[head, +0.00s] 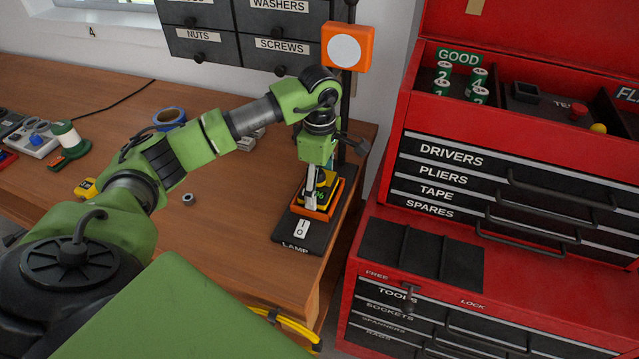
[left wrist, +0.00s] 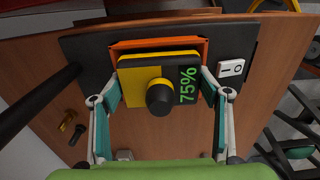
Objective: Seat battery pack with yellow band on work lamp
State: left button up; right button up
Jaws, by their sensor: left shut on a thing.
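The work lamp has an orange head (head: 348,48) on a dark pole and a black base (head: 290,240) marked LAMP at the right end of the bench. A square orange holder (head: 333,207) is on the base, beside a white switch (head: 301,229). The battery pack (left wrist: 131,92), black and yellow with a black knob and green 75% text, is at the orange holder. Its underside is hidden, so I cannot tell how deep it sits. My left gripper (head: 318,195) points down, shut on the pack, one finger on each side. My right gripper is out of view.
A red tool chest (head: 420,200) stands close on the right. Blue tape (head: 169,117), a green-and-white spool (head: 68,140), a yellow item (head: 87,188) and a small nut (head: 188,199) lie on the bench (head: 225,225). Labelled drawers (head: 240,30) hang behind.

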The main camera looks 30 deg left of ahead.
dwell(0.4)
pick_arm(q)
jog(key=o, duration=1.5)
jog(key=shift+o, duration=0.4)
jog(key=shift+f, duration=0.1)
jog(key=shift+o, duration=1.3)
jog(key=shift+r+p, duration=2.6)
jog(key=shift+r, duration=1.95)
jog(key=shift+s+f, duration=0.1)
